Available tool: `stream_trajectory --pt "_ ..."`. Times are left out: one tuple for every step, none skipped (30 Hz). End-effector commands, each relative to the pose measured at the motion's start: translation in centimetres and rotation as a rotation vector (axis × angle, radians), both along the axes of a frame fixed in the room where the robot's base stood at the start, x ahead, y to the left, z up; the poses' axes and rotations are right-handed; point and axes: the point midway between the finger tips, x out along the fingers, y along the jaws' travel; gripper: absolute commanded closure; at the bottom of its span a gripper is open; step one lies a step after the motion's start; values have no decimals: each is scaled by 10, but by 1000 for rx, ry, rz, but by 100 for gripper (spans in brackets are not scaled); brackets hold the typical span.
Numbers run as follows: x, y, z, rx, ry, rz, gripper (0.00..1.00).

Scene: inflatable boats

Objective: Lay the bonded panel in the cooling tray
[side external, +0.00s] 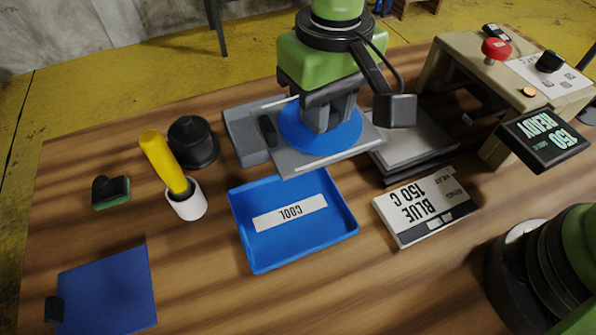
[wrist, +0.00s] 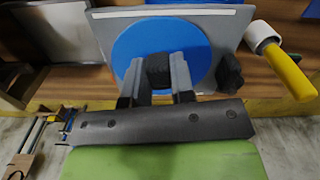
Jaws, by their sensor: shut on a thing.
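The bonded panel is a grey sheet with a round blue patch (side external: 292,130) on top. My gripper (side external: 330,120) points down at the middle of the patch. In the wrist view my gripper (wrist: 157,78) is shut on a dark knob-like part (wrist: 158,68) at the centre of the patch (wrist: 203,45). The panel's near edge (side external: 322,160) is just behind the back rim of the cooling tray in the picture; I cannot tell its height. The blue cooling tray (side external: 296,248) is empty except for a COOL label (side external: 290,213).
A press (side external: 470,70) and a READY display (side external: 543,137) stand further right. A blue sheet (side external: 108,290) lies front left.

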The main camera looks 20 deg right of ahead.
Motion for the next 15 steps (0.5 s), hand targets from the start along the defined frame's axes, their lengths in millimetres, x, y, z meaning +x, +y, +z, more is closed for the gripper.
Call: stream_trajectory --pt "-10 18 0 0 -2 12 98" --pt "-16 27 0 1 -2 11 98" --pt "-24 38 0 0 -1 10 98" --pt "-29 46 0 1 -2 9 98" --pt "-35 53 0 1 -1 9 98" --pt "-34 50 -15 -6 5 1 98" --pt "-33 48 -24 -6 6 -2 98" --pt "-33 48 -31 -6 6 -3 98" --pt "-32 48 -42 -6 5 -2 98" --pt "-32 48 -48 -5 4 -2 98" --pt "-32 48 -53 -4 4 -3 98" --pt "-32 48 -61 -3 2 -3 98" --pt "-32 48 -65 -2 3 -2 98" --pt "-32 48 -68 -2 2 -2 98" --pt "-32 48 -71 -1 1 -2 98"
